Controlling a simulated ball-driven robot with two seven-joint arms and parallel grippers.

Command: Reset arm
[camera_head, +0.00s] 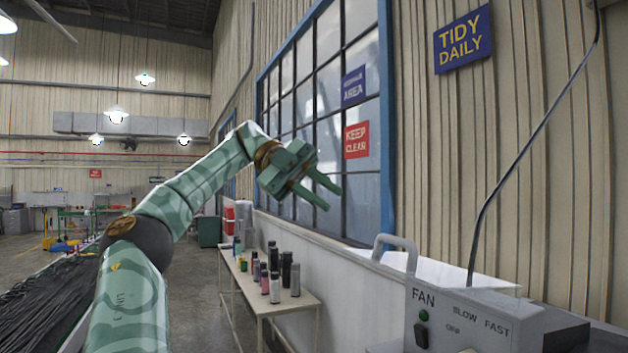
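My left arm comes in from the lower left and reaches up, its green patterned links raised in front of the window. My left gripper (332,198) is at the middle of the view, pointing right and slightly down. Its two fingers are apart with nothing between them, so it is open and empty. It appears in front of the window panes and touches nothing that I can see. My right arm and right gripper are not in view.
A narrow table (262,308) with several bottles (275,287) stands along the wall below the gripper. A control box marked FAN (465,312) is at the lower right, with a dark cable (533,138) hanging above it. Dark strands (45,305) lie at the lower left.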

